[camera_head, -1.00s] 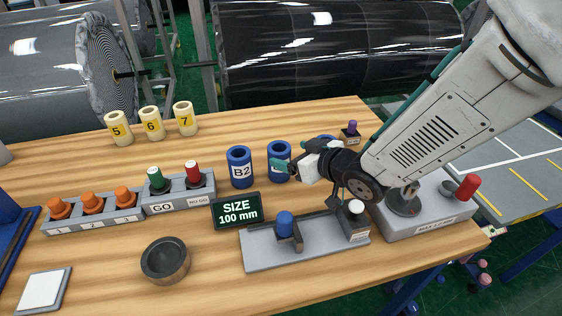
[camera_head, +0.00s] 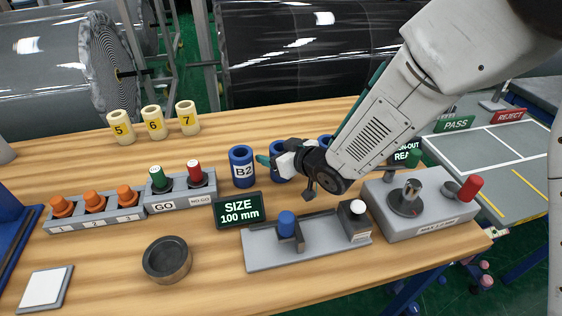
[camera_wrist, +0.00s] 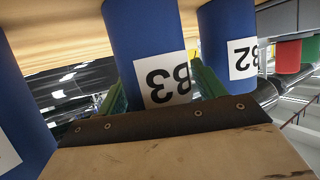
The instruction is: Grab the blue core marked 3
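The blue core marked B3 (camera_wrist: 148,55) stands upright in the middle of the wrist view, its label upside down there. In the head view the B3 core (camera_head: 279,152) is partly covered by my gripper (camera_head: 272,163). My gripper's green fingers (camera_wrist: 158,85) lie one on each side of the B3 core in the wrist view, and look open around it. Firm contact is not visible. The blue core marked B2 (camera_head: 242,168) stands to its left, and shows at the right in the wrist view (camera_wrist: 228,35). A third blue core (camera_head: 326,141) is mostly hidden behind my gripper.
Yellow cores 5 (camera_head: 120,127), 6 (camera_head: 153,122) and 7 (camera_head: 187,117) stand behind. In front are a size display (camera_head: 239,210), a grey fixture (camera_head: 310,244) holding a small blue piece, and a dark bowl (camera_head: 167,260). A grey machine (camera_head: 430,211) stands right.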

